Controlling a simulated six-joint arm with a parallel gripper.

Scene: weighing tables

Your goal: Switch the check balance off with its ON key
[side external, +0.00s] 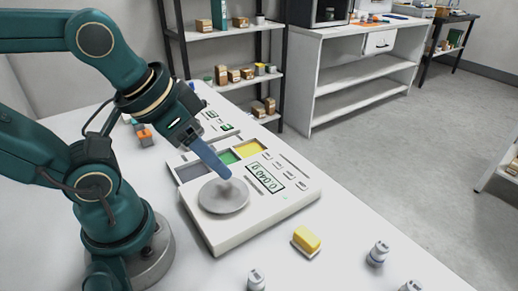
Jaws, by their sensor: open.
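A white balance (222,236) stands on the white table, with a round grey pan (214,203) on its left side. Its lit display (265,178) shows digits that look like 0.040 g, seen turned. Small keys (290,176) lie along the panel beside the display; their labels are too small to read, so I cannot tell which is ON. My gripper (228,178) is open, with its blue fingers pointing down above the pan's far edge, left of the display. The gap between the fingers is hard to see. A small pale knob shows at the fingertips; whether they touch it is unclear.
Grey, green and yellow patches (248,149) lie behind the pan. A second device (216,126) with green displays stands farther back. A yellow block (306,240) and small grey-white weights (378,253) stand at the front right. Orange-grey blocks (145,137) sit behind my arm.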

